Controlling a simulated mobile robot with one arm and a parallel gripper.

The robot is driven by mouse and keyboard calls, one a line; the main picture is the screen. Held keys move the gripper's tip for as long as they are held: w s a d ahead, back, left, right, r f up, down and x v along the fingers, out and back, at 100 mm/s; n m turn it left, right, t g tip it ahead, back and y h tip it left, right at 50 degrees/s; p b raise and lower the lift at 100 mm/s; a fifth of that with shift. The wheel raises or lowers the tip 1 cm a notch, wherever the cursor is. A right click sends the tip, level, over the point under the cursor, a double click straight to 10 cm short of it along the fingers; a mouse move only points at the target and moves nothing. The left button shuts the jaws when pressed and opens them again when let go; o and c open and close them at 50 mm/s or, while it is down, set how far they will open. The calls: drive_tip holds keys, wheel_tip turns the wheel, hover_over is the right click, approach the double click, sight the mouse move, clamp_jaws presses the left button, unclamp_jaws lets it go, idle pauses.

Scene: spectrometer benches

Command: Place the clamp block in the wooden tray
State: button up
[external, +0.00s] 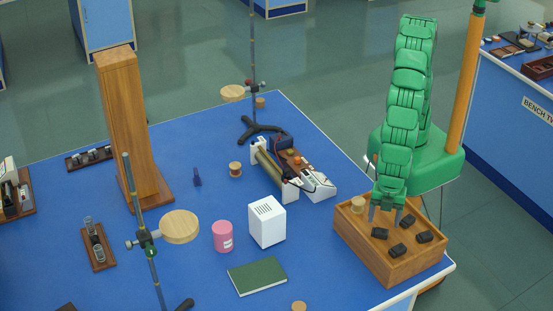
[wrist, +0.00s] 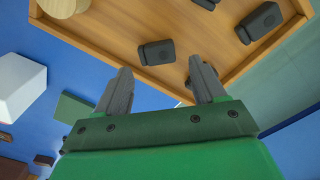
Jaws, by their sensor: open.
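The wooden tray (external: 363,249) stands at the right front corner of the blue bench; its floor also shows in the wrist view (wrist: 115,42). Several small black blocks, which look like clamp blocks, lie apart on its floor, one at the left (external: 380,233) and one at the right (external: 424,237). My gripper (external: 384,221) points down over the tray, open, with nothing seen between its fingers. In the wrist view, one black block (wrist: 157,52) appears just beyond the gap between my fingertips (wrist: 160,66). I cannot tell the exact height gap.
A pale wooden cylinder (external: 357,204) is in the tray's back left corner. Left of the tray stand a white box (external: 267,221), a pink jar (external: 222,236) and a green book (external: 257,276). Apparatus with a coil (external: 268,165) lies behind. Open bench separates tray and book.

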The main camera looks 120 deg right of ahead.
sight(381, 230)
wheel_tip(381, 230, up, 7)
drive_tip(key=shift+r, duration=0.15)
idle(0.4)
drive_tip(key=s+d+r+m, duration=0.2)
drive_tip(key=s+d+r, duration=0.1)
drive_tip(key=d, duration=0.9)
drive_tip(key=s+d+r+m, duration=0.2)
drive_tip(key=s+d+r, duration=0.1)
drive_tip(key=d, duration=0.9)
drive_tip(key=s+d+m+g, duration=0.1)
drive_tip(key=s+d+m, duration=0.4)
drive_tip(key=s+d, duration=0.9)
drive_tip(key=s, duration=0.4)
drive_tip(key=shift+s+f+g, duration=0.15)
drive_tip(key=shift+f+g, duration=0.15)
drive_tip(key=shift+g, duration=0.1)
